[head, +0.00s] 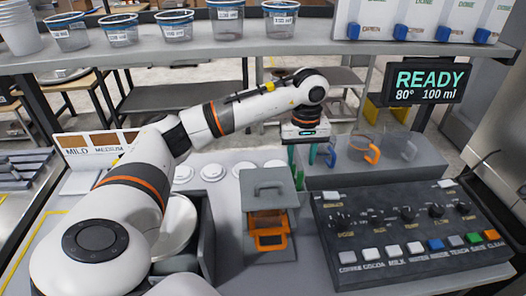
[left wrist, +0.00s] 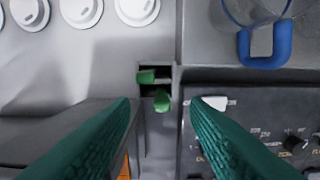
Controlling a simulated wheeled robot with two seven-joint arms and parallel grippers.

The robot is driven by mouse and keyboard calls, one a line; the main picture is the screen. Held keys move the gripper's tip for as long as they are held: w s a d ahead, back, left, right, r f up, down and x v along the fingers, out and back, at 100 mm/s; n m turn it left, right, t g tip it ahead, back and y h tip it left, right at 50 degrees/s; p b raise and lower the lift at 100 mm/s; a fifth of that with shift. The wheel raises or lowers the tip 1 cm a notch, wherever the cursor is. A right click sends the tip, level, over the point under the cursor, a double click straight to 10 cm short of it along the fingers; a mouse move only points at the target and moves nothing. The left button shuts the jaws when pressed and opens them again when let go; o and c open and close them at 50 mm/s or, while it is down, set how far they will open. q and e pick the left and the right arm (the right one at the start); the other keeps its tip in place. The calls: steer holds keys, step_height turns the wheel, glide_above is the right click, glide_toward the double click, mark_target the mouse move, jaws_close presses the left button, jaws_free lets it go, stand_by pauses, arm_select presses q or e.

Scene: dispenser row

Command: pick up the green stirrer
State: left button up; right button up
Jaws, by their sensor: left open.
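In the left wrist view, a small slotted holder (left wrist: 155,72) stands on the grey counter. Two green pieces show at it: one green stirrer end (left wrist: 146,77) lies at the left slot, and another green end (left wrist: 162,101) is just below and to the right. I cannot tell whether they belong to one stirrer or two. My left gripper (left wrist: 160,105) is open and empty, with its green ridged fingers on either side of the view and the holder between and beyond them. In the head view, my left gripper (head: 302,158) points down behind the grey lidded box. My right gripper is not in view.
A cup with a blue handle (left wrist: 265,48) stands close at the upper right. A control panel (head: 410,232) lies to the right, and a grey box (head: 268,187) with an orange handle in front. White lids (left wrist: 82,10) lie to the left. A shelf (head: 180,56) crosses above.

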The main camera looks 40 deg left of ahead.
mark_target(301, 171)
arm_select(q)
steer(key=f+p, duration=0.1)
steer(key=f, duration=0.1)
steer(key=f+p, duration=0.1)
steer(key=f, duration=0.1)
steer(key=f+p, duration=0.1)
steer(key=f, duration=0.1)
steer(key=shift+s+d+f, duration=0.2)
steer(key=shift+d+f, duration=0.1)
steer(key=shift+d, duration=0.05)
steer(key=shift+f, duration=0.4)
steer(key=shift+c, duration=0.3)
jaws_close()
